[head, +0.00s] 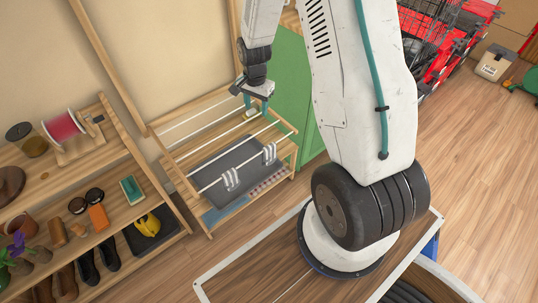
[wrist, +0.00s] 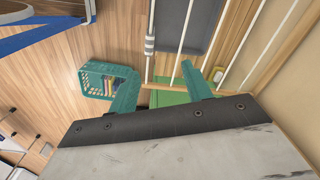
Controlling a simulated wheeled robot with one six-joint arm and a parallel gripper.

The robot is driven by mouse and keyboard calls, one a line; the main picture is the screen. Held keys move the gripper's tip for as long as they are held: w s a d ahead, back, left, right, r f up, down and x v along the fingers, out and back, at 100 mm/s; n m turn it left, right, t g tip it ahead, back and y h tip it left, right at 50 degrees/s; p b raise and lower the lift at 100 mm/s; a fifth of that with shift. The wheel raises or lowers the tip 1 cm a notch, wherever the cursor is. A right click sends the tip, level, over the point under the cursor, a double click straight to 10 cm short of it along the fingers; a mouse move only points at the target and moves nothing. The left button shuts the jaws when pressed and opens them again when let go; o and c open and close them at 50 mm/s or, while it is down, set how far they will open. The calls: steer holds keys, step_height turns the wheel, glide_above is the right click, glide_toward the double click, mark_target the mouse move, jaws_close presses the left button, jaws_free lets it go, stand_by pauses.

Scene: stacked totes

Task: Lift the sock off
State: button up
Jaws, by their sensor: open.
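A wooden drying rack (head: 285,128) with white rods stands by the wall. Two grey-and-white striped pieces, possibly socks, hang over its front rod: one left (head: 230,179) and one right (head: 269,154). A striped piece also shows on a rod in the wrist view (wrist: 150,43). A small pale item (head: 250,113) lies under my gripper; I cannot tell what it is. My gripper (head: 256,104) is open at the rack's far right end, behind the striped pieces and apart from them. In the wrist view its teal fingers (wrist: 160,78) are spread with nothing held between them.
A dark grey tray (head: 222,166) lies below the rods. A shelf with shoes and a red spool (head: 63,128) stands at left. A green cabinet (head: 292,92) is behind the rack. A teal basket (wrist: 93,92) is on the floor.

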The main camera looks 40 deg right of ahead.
mark_target(269, 146)
steer(key=d+f+m, duration=0.1)
steer(key=f, duration=0.4)
steer(key=d+f+m, duration=0.1)
steer(key=f, duration=0.5)
steer(key=s+d+f+m, duration=0.1)
steer(key=f+m, duration=0.1)
steer(key=f, duration=0.4)
steer(key=shift+d+f, duration=0.2)
steer(key=shift+d, duration=0.15)
steer(key=f, duration=0.8)
steer(key=shift+s+d+f, duration=0.2)
steer(key=shift+s+f, duration=0.15)
steer(key=shift+f, duration=0.05)
steer(key=c, duration=1)
